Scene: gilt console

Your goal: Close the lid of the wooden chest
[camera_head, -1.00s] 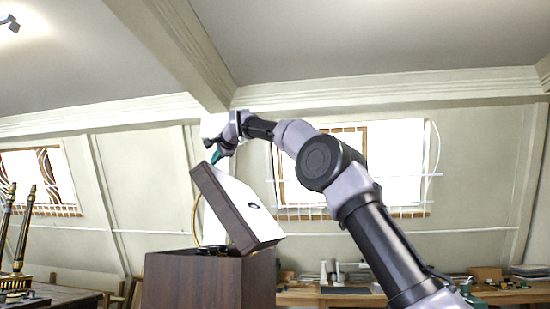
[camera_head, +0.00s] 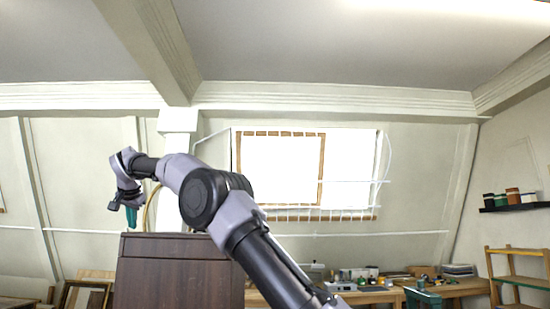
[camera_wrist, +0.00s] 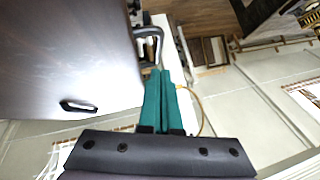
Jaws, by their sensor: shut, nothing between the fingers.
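The dark brown wooden chest (camera_head: 178,285) stands in the lower left of the head view. Its lid (camera_head: 180,246) shows as a dark band across the top and looks down or nearly down; I cannot tell whether a gap is left. In the wrist view a broad brown, shiny chest surface (camera_wrist: 60,50) fills the upper left, with a small dark fitting on it. My gripper (camera_head: 131,217) is shut and empty, its teal fingers pointing down beside the chest's upper left corner. In the wrist view its fingertips (camera_wrist: 162,75) are close to the surface's edge; contact cannot be told.
A workbench (camera_head: 440,288) with tools and small items runs along the back wall at right. A wooden shelf unit (camera_head: 520,270) stands at far right, below a wall shelf (camera_head: 515,207) with jars. A bent metal piece (camera_wrist: 150,38) shows near the fingertips in the wrist view.

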